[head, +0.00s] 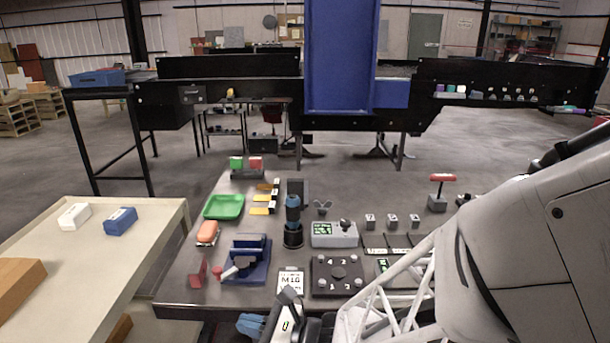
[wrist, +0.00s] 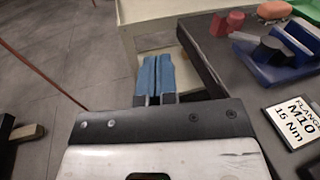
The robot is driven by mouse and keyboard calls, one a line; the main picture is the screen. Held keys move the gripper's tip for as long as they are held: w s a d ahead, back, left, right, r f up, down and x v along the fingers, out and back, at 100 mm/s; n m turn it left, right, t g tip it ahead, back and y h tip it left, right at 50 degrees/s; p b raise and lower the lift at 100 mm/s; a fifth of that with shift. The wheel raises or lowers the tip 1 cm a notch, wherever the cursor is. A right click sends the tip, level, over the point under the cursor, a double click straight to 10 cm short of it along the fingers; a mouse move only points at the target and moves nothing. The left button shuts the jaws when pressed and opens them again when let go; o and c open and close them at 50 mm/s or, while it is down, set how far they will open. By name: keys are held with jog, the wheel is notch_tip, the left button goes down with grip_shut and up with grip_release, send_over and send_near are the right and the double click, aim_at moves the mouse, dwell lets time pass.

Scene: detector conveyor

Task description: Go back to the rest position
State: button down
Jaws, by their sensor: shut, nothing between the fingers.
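My gripper (head: 251,324) shows at the bottom of the head view, low in front of the work table's near edge. Its blue fingers also show in the wrist view (wrist: 156,76), closed together with nothing between them. The fingers are beside the dark work table (wrist: 207,62), apart from the things on it. My white arm reaches in from the right and hides the table's right front part in the head view.
A sign reading M10 (head: 290,281) lies near the table's front edge. A blue fixture (head: 247,262), a black knob panel (head: 338,275) and a green tray (head: 223,206) are on the table. A cream side table (head: 95,262) stands left. A black conveyor frame (head: 228,67) stands behind.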

jog(key=s+d+r+n+h, duration=0.2)
jog(key=d+r+n+h, duration=0.2)
jog(key=d, duration=0.5)
jog(key=s+d+r+n+g+h, duration=0.1)
jog(key=s+d+r+n+h, duration=0.2)
jog(key=d+n+h, duration=0.4)
jog(key=s+d+r+n+g+h, duration=0.1)
jog(key=s+d+r+n+h, duration=0.2)
jog(key=d, duration=1)
jog(key=r+n+h, duration=0.1)
jog(key=n+h, duration=0.2)
jog(key=n, duration=0.2)
jog(key=shift+d+r, duration=0.2)
jog(key=shift+r, duration=0.15)
